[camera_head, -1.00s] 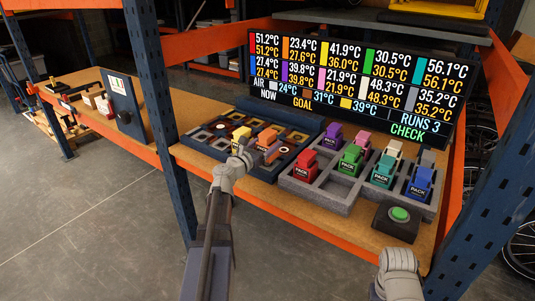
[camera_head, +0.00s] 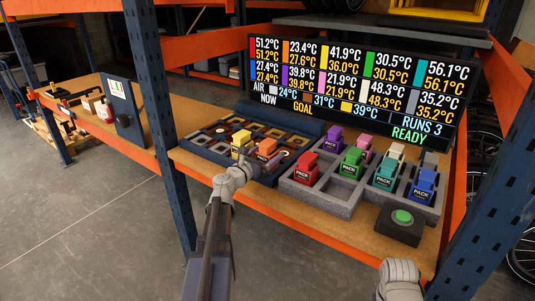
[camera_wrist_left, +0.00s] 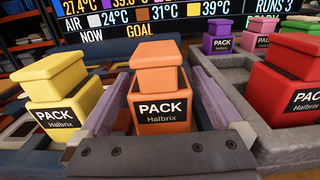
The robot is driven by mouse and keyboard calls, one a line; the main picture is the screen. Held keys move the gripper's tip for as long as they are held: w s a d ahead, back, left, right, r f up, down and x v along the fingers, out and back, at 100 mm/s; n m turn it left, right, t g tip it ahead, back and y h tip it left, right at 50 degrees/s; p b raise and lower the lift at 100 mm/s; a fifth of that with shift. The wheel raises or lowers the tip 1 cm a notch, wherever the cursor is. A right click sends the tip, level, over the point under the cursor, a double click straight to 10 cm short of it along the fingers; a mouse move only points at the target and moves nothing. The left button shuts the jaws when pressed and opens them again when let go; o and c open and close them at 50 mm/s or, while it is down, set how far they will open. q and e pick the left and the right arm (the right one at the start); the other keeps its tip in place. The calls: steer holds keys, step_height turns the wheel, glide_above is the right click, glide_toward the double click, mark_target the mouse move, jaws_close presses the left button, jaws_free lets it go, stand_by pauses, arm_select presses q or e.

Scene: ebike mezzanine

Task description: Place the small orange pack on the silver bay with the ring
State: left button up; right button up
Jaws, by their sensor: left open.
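The small orange pack (camera_head: 267,148) stands upright in the dark blue tray (camera_head: 214,158), right of the yellow pack (camera_head: 241,146). In the left wrist view the orange pack (camera_wrist_left: 160,100) is centred, its label facing me. My left gripper (camera_head: 254,160) is open in front of it, one finger on each side. Some space shows between the fingers and the pack. The dark blue tray has coloured bays, some with ring marks. A pale round mark shows just right of the orange pack; I cannot tell which bay is the silver one with the ring.
A grey tray (camera_head: 327,202) on the right holds red (camera_head: 305,168), purple, green, blue and other packs. A green button (camera_head: 402,217) sits at the shelf's front right. A temperature display (camera_head: 363,90) stands behind. Blue rack posts flank the shelf.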

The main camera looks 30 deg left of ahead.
arm_select(q)
steer(key=shift+r, duration=0.1)
steer(key=shift+s+r, duration=0.15)
steer(key=s, duration=0.7)
steer(key=s+a, duration=0.1)
steer(key=s, duration=0.3)
steer(key=shift+s, duration=0.35)
stand_by(1.7)
